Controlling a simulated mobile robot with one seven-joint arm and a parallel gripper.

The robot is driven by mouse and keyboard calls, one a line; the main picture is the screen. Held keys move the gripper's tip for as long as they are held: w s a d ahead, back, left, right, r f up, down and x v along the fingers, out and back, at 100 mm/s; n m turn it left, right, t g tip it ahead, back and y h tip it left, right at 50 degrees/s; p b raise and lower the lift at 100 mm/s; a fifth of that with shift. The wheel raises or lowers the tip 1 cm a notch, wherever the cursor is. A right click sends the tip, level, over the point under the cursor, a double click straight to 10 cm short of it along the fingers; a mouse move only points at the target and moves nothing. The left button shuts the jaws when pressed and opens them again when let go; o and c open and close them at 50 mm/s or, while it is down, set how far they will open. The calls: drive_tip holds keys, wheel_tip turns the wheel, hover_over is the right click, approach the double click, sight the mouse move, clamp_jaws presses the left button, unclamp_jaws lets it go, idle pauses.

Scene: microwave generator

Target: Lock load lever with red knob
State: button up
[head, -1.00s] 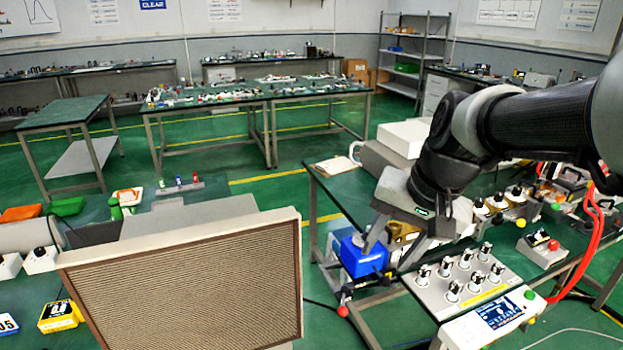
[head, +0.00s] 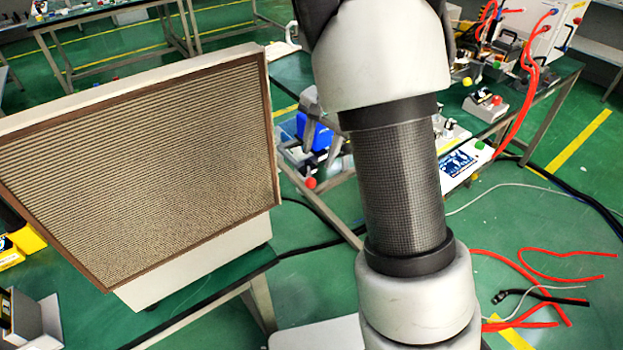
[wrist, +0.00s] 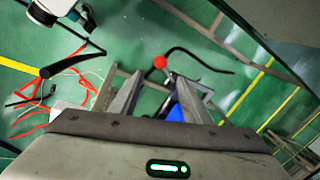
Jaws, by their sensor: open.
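The red knob (head: 310,183) sits low beside a blue block (head: 318,135) at the near end of a bench, left of my arm in the head view. In the wrist view the red knob (wrist: 160,62) shows just past and between my fingertips, on a short thin lever. My gripper (wrist: 160,80) is open, with nothing held; its fingers point toward the knob and do not visibly touch it. The blue block (wrist: 174,113) shows partly between the fingers.
A large framed panel with a ribbed face (head: 150,160) stands on a table at left, close to my arm. A white panel with a display (head: 463,160) is right of my arm. Red hoses (head: 530,280) and cables lie on the green floor at right.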

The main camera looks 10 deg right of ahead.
sight(312, 179)
drive_tip(key=f, duration=0.3)
drive_tip(key=w+a+f+b, duration=0.1)
drive_tip(key=f, duration=0.3)
drive_tip(key=f+b, duration=0.1)
drive_tip(key=f, duration=0.2)
drive_tip(key=shift+w+a+f, duration=0.2)
drive_tip(key=shift+w, duration=0.05)
